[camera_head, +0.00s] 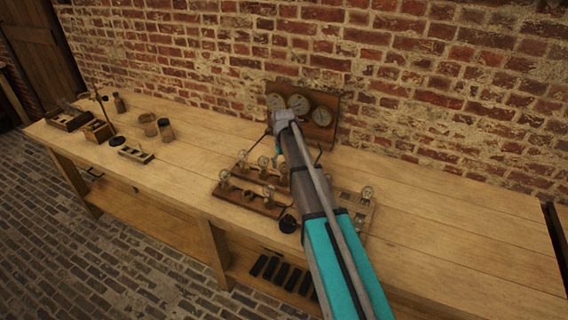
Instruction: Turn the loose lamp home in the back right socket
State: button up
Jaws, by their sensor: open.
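A wooden lamp board (236,190) stands on the bench, partly behind my arm. Several clear bulbs stand on it in two rows: a back left lamp (242,156), a back middle lamp (263,163), a lamp by my arm (283,170), a front left lamp (224,176) and a front right lamp (268,191). The lamp by my arm is at the right of the back row; I cannot tell whether it is loose or how it sits. My arm crosses the board's right side and hides part of it. My gripper is hidden behind the arm.
A gauge board (331,122) with three dials stands against the brick wall. A lamp (366,193) stands on a pale tray right of my arm. Jars (148,124) and small boxes (98,130) are at the left. The bench (450,235) is clear at the right.

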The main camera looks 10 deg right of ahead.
jog(key=n, duration=0.8)
jog(key=shift+d, duration=0.1)
jog(key=n, duration=0.7)
jog(key=shift+n, duration=0.3)
notch_tip(320, 180, up, 14)
jog(key=p, duration=1.4)
jog(key=s+f+m+b, duration=0.5)
jog(key=s+m, duration=0.1)
jog(key=s, duration=0.3)
jog(key=s+f+m+b, duration=0.5)
jog(key=s, duration=0.5)
jog(key=s+f+m+b, duration=0.5)
jog(key=s+m, duration=0.1)
jog(key=s, duration=0.4)
jog(key=shift+f+m, duration=0.3)
dwell(0.9)
